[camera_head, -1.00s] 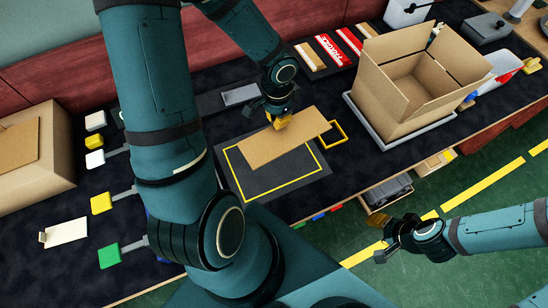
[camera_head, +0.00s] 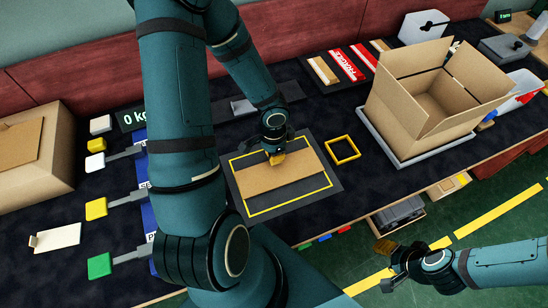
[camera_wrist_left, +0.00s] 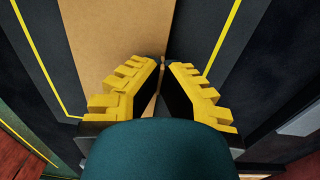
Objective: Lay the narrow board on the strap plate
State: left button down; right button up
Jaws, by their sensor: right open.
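The narrow board (camera_head: 282,178), a flat tan rectangle, is over the dark plate with a yellow outline (camera_head: 300,206), apparently the strap plate. My left gripper (camera_head: 276,159) is at the board's far long edge. In the left wrist view the yellow-padded fingers (camera_wrist_left: 164,62) converge on the edge of the board (camera_wrist_left: 115,35), their tips close together with the edge between them. My right gripper (camera_head: 398,264) is open and empty over the floor beyond the table's front edge.
An open cardboard box (camera_head: 432,110) stands on a grey tray at the right. A small yellow square frame (camera_head: 342,149) lies right of the plate. Colored tabs, including a green one (camera_head: 99,265), and another box (camera_head: 35,155) are at the left. My left arm hides part of the table.

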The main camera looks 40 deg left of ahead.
pick_arm(q)
jog(key=shift+f, duration=0.1)
jog(key=shift+f, duration=0.15)
jog(key=c, duration=1.1)
grip_release()
jog(key=shift+c, duration=0.2)
jog(key=shift+r, duration=0.2)
notch_tip(320, 180, up, 12)
jog(key=p, duration=0.5)
jog(key=shift+a+p, duration=0.2)
jog(key=shift+p, duration=0.15)
